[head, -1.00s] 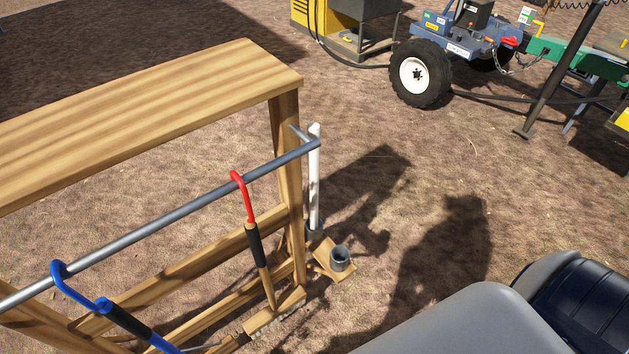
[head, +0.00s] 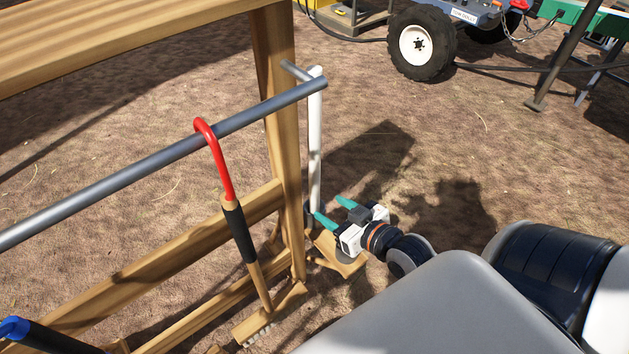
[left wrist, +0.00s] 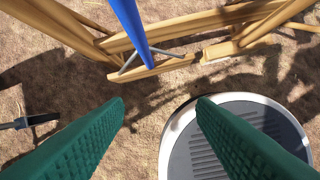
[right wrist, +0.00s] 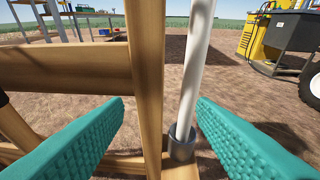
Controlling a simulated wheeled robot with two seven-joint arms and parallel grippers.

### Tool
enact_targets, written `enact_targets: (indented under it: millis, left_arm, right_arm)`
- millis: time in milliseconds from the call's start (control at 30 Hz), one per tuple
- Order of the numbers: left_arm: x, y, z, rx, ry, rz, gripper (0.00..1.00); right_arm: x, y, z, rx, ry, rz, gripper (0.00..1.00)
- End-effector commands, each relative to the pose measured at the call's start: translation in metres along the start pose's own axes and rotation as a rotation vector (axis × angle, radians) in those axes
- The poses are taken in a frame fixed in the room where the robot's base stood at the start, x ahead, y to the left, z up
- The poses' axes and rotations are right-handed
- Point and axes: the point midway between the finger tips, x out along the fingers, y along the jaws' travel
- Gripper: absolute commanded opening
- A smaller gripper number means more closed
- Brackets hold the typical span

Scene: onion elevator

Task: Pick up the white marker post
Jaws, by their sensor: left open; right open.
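The white marker post (head: 315,140) stands upright beside the end of a wooden rack, close to the tip of its metal rail. In the right wrist view the post (right wrist: 194,65) rises from a grey socket (right wrist: 182,145) and leans slightly. My right gripper (head: 331,212) is open near the post's lower part. Its teal fingers (right wrist: 160,125) show on both sides of the rack's wooden upright and the post, which lie ahead between them; the contact cannot be told. My left gripper (left wrist: 160,115) is open and empty, seen only in its own wrist view.
A red-hooked tool (head: 235,220) hangs from the rail. A wheeled trailer (head: 422,42) stands far back. Bare ground lies right of the post.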

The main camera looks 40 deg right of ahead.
Motion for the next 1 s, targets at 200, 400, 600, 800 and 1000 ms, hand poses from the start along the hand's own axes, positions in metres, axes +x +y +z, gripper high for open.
enact_targets:
  millis: [200, 400, 600, 800, 1000]
  left_arm:
    - [-0.002, 0.0, 0.0, 0.0, -0.001, 0.0, 0.51]
    - [-0.006, 0.0, 0.0, 0.0, -0.006, 0.001, 0.51]
    - [-0.01, 0.0, -0.002, -0.001, -0.009, 0.002, 0.51]
    - [-0.007, 0.0, -0.003, -0.001, -0.009, 0.001, 0.51]
    - [-0.004, 0.0, -0.004, -0.001, -0.009, 0.002, 0.51]
  right_arm:
    - [-0.007, -0.035, 0.037, 0.008, -0.232, -0.033, 0.51]
    - [-0.004, -0.049, 0.054, 0.013, -0.325, -0.048, 0.51]
    - [0.029, -0.05, 0.065, 0.014, -0.329, -0.049, 0.51]
    - [0.05, -0.051, 0.072, 0.013, -0.323, -0.048, 0.51]
    - [0.065, -0.051, 0.081, 0.014, -0.326, -0.048, 0.51]
